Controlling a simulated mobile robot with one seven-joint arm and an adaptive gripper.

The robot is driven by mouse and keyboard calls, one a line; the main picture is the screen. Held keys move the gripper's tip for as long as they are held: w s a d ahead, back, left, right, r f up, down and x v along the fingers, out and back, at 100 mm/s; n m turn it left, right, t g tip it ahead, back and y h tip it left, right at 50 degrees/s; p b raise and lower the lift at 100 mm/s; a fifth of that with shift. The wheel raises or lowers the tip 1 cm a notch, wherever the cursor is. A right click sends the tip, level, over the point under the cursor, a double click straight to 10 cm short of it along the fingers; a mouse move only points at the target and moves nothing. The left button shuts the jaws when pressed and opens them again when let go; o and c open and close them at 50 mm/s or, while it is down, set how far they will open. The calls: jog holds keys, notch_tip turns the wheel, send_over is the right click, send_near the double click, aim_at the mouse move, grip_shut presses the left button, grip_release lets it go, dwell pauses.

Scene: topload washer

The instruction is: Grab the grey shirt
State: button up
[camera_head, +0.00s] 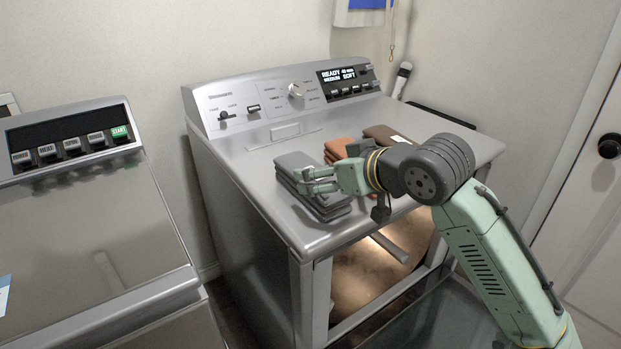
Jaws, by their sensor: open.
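A grey shirt (293,163), folded in a stack of grey cloth, lies on the front left part of the silver machine's top. My gripper (304,181) is open, with its fingers at the right side of the grey stack. The fingers cover part of the stack, and I cannot tell whether they touch it or have cloth between them. My arm reaches in from the right.
An orange folded stack (338,148) and a brown folded one (380,134) lie right of the grey stack, partly behind my arm. The machine (235,160) has its front opening lit and uncovered. A control panel (290,92) rises at its back. A second machine (90,230) stands left.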

jog(key=p+x, duration=0.1)
jog(key=x, duration=0.1)
jog(key=p+x, duration=0.1)
jog(key=x, duration=0.1)
jog(key=shift+a, duration=0.4)
jog(key=shift+w+a+f, duration=0.2)
jog(key=shift+w+f, duration=0.05)
jog(key=shift+w, duration=0.05)
jog(key=c, duration=1.4)
